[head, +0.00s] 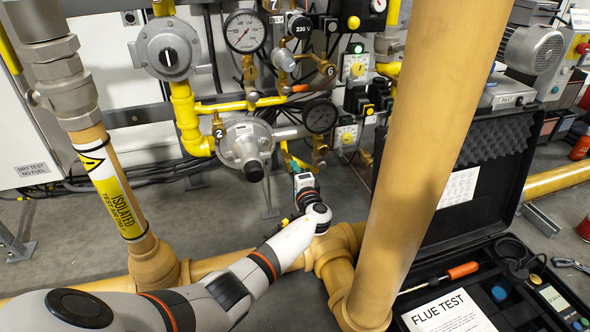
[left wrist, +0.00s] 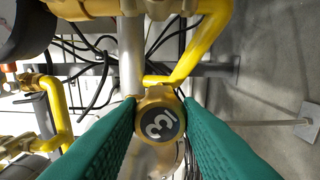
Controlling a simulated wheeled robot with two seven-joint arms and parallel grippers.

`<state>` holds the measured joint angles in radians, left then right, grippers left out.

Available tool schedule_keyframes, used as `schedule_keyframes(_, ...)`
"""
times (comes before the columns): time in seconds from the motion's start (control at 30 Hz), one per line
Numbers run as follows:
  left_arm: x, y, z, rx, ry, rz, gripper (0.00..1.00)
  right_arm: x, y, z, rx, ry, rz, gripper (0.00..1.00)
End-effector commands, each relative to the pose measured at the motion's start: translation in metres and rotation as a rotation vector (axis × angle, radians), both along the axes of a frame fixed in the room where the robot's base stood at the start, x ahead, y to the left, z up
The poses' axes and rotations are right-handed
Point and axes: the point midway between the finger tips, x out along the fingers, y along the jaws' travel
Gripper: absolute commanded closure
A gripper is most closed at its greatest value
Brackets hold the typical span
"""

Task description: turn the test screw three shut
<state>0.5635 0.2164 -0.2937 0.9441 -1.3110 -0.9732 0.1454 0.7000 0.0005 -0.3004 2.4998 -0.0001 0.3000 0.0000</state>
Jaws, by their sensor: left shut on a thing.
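Test screw three is a brass fitting with a round dark cap marked 3 (left wrist: 160,124), in the middle of the left wrist view. My left gripper (head: 291,160) reaches up to the pipework just right of the grey round regulator (head: 246,145). Its two green fingers stand on either side of the brass fitting in the left wrist view, shut on it. In the head view the screw is hidden behind the gripper. My right gripper is in neither view.
A thick tan pipe (head: 423,140) stands upright right of my left arm. Another tan pipe with a yellow ISOLATED label (head: 110,193) stands at left. Gauges and yellow pipes crowd around the gripper. An open black case (head: 470,231) lies at right.

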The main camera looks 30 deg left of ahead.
Motion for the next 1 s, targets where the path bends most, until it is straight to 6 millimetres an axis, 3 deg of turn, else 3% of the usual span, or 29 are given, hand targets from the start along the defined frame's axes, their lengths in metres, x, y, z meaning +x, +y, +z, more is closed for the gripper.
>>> schedule_keyframes(0.7,0.001,0.001,0.002,0.41,0.478,-0.002,0.91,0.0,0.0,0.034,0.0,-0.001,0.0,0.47)
schedule_keyframes(1.0,0.001,0.0,0.0,0.5,0.583,-0.003,0.91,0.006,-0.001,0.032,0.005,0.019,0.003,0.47)
